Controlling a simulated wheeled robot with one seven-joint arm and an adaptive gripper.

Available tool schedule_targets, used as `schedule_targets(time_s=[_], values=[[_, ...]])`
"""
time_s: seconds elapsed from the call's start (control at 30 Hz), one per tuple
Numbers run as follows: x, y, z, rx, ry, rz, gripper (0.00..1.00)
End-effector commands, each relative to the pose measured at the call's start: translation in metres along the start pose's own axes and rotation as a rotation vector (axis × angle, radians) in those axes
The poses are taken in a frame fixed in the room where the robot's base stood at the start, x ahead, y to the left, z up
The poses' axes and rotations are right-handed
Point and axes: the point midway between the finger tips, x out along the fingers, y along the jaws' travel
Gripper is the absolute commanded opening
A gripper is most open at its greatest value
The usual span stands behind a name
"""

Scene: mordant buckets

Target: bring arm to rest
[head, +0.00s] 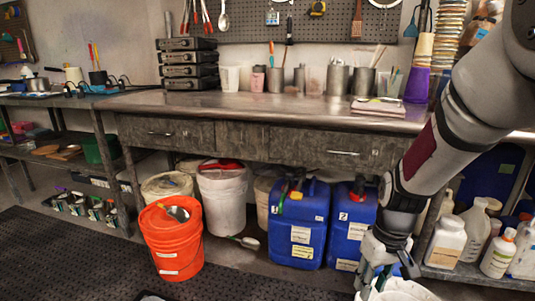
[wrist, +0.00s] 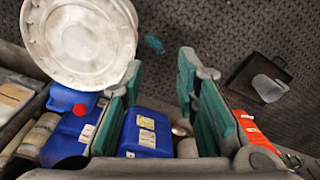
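My arm (head: 455,130) comes in from the right and reaches down past the bench front. My gripper (head: 380,278) hangs at its end, low in the head view, near the blue containers. In the wrist view my gripper (wrist: 160,85) has its two green-padded fingers well apart, with nothing held between them. A white round lidded bucket (wrist: 85,40) is close beside the left finger; a pale round top (head: 400,291) shows under my gripper in the head view. Whether the gripper touches it I cannot tell.
Blue containers (head: 298,228) stand under the bench (head: 260,103). An orange bucket (head: 172,245) with a spoon on its lid stands left of them, beside a white bucket (head: 223,195). Bottles (head: 446,240) crowd the lower right. The dark mat (head: 60,265) is open at front left.

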Motion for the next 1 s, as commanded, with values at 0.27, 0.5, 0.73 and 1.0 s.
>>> schedule_targets(time_s=[0.27,0.5,0.73,1.0], values=[[-0.088,-0.042,0.061,0.059,0.01,-0.026,0.28],[-0.137,-0.07,0.131,0.114,0.002,-0.023,0.28],[-0.161,-0.088,0.197,0.171,-0.007,-0.001,0.28],[-0.168,-0.099,0.248,0.221,-0.013,0.027,0.28]])
